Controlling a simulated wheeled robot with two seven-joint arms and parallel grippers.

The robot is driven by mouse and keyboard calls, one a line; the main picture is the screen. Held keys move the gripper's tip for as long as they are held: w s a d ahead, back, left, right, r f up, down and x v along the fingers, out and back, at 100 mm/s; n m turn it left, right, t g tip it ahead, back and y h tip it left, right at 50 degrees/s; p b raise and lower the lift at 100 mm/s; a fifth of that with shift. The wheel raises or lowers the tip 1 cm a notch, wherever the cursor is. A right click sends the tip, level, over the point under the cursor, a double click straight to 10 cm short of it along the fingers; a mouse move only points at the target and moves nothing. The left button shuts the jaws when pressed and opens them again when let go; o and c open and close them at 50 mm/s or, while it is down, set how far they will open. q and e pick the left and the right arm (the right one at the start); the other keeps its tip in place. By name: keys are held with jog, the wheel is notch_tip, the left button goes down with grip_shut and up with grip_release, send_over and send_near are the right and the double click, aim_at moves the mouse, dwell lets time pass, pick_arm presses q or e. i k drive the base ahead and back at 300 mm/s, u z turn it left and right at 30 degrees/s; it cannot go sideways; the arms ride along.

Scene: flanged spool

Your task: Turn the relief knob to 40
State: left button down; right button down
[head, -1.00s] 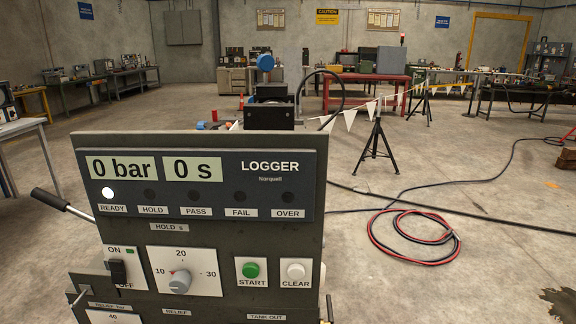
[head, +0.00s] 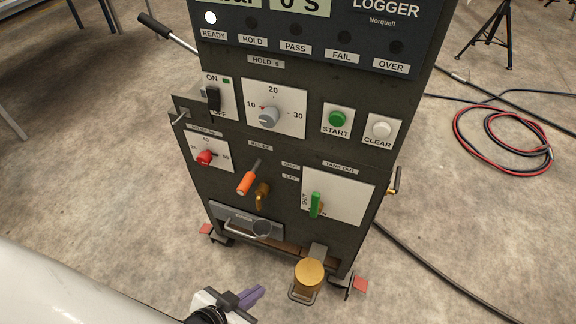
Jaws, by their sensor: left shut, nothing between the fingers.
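The red relief knob (head: 205,157) sits on a small white dial plate (head: 222,164) low on the left of the logger panel. My left gripper (head: 254,294), with purple fingers, is at the bottom of the head view, low in front of the cart and well below the knob. It is shut and empty, touching nothing that I can see. My right gripper is not in view.
An orange-handled lever (head: 246,182) and a brass tap (head: 262,195) stick out right of the knob. A latch bracket (head: 181,116) juts out above left of it. A green valve handle (head: 316,204) and a brass cup (head: 309,273) are further right.

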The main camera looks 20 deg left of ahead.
aim_at(204, 158)
jog(key=u, duration=3.3)
jog(key=i, duration=2.2)
jog(key=z, duration=2.85)
